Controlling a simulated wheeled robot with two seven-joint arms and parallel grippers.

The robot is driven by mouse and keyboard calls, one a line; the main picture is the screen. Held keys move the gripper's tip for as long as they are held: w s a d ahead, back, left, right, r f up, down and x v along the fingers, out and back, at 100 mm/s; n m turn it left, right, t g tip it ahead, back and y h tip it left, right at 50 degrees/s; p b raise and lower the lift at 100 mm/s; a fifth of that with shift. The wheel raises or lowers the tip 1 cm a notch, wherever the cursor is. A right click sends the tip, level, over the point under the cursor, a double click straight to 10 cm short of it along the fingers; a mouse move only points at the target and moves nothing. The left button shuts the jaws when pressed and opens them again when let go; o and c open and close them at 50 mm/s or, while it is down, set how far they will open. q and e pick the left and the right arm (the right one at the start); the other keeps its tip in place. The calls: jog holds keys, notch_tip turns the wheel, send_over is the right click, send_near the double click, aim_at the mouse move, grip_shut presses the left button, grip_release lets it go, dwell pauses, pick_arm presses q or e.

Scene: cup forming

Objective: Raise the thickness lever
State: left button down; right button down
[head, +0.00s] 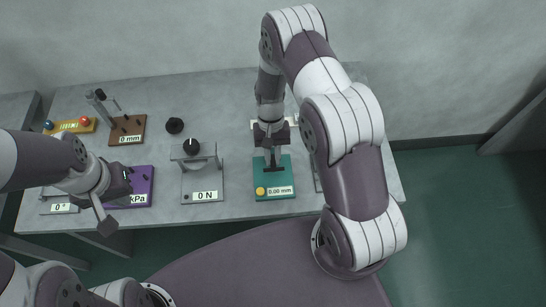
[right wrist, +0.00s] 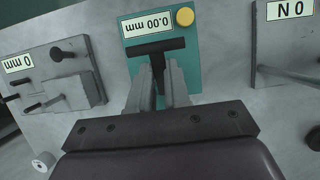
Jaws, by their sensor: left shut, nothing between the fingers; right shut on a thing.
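The thickness gauge has a teal base (head: 283,186) with a yellow button and a label reading 0.00 mm. In the right wrist view the teal base (right wrist: 197,55) shows upside down. Its dark T-shaped lever (right wrist: 158,48) lies across the middle of the base. My right gripper (right wrist: 160,75) is shut on the lever's stem, one finger on each side, just below the crossbar. In the head view my right gripper (head: 270,152) is over the rear of the base and hides part of it. My left gripper (head: 107,226) is shut and empty at the table's front left edge.
A grey press (head: 200,170) labelled 0 N stands left of the gauge. Further left are a purple kPa device (head: 140,190), a brown 0 mm stand (head: 127,130) and a yellow block (head: 72,125). A black knob (head: 174,125) sits behind the press. A grey mm device (right wrist: 60,75) stands beside the gauge.

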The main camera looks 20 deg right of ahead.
jog(key=shift+w+r+g, duration=0.1)
jog(key=shift+w+g, duration=0.1)
jog(key=shift+g, duration=0.5)
jog(key=c, duration=1.1)
grip_release()
jog(key=shift+w, duration=0.1)
